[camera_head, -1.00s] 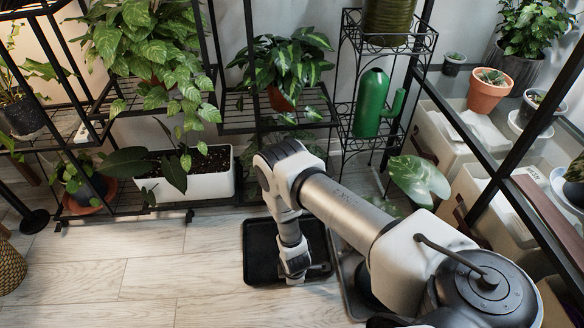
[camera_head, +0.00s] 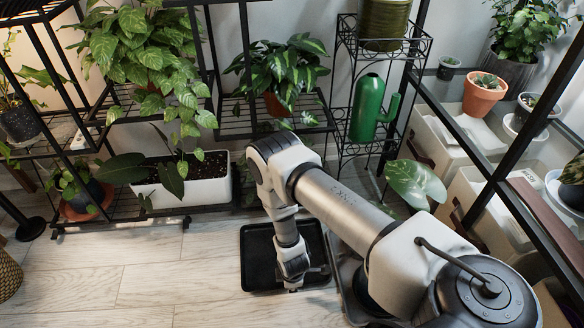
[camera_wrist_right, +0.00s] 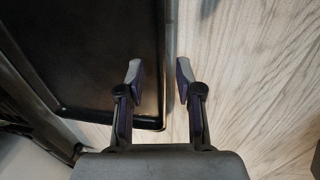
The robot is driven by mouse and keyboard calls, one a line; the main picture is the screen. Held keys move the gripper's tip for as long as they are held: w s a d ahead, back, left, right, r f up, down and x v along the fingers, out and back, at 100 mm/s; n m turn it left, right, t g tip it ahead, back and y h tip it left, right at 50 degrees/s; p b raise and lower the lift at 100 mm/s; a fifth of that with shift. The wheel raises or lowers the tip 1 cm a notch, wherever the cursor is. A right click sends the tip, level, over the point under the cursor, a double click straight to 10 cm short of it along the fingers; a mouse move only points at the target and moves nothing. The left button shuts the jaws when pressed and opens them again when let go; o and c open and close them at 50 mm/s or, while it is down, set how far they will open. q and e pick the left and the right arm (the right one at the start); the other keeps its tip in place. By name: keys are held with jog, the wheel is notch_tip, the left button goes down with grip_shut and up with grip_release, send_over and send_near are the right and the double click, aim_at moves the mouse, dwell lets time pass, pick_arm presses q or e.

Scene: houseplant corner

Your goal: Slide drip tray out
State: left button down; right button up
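The drip tray (camera_head: 258,264) is a flat, black, shallow rectangle with a raised rim, lying on the wood floor. It also shows in the right wrist view (camera_wrist_right: 95,50), where its near corner and right rim are visible. My right gripper (camera_wrist_right: 158,70) is open over the tray's right rim, one finger on the inner side and the other over the floor outside. Whether either finger touches the rim I cannot tell. In the head view my right arm comes in from the right and covers part of the tray. My left gripper is not in view.
A black plant shelf (camera_head: 165,222) with a white planter (camera_head: 205,185) stands behind and to the left. A wire stand holds a green watering can (camera_head: 367,108). A shelf with pots is at the right. The floor (camera_head: 110,275) left of the tray is clear.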

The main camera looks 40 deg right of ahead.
notch_tip(320, 180, up, 9)
jog(key=s, duration=0.1)
jog(key=shift+a+f, duration=0.15)
jog(key=shift+a, duration=0.2)
jog(key=shift+s, duration=0.1)
jog(key=s+a+r+m+g+y+p, duration=0.1)
jog(key=s+a+r+m+p, duration=0.15)
jog(key=s+r+m, duration=0.4)
jog(key=s+a+r+m+g+p, duration=0.1)
jog(key=s+r+m+p, duration=0.2)
jog(key=s+r+m, duration=0.35)
notch_tip(320, 180, up, 38)
jog(key=n+p, duration=0.1)
jog(key=p, duration=3.7)
jog(key=shift+s+f, duration=0.2)
jog(key=shift+s, duration=0.15)
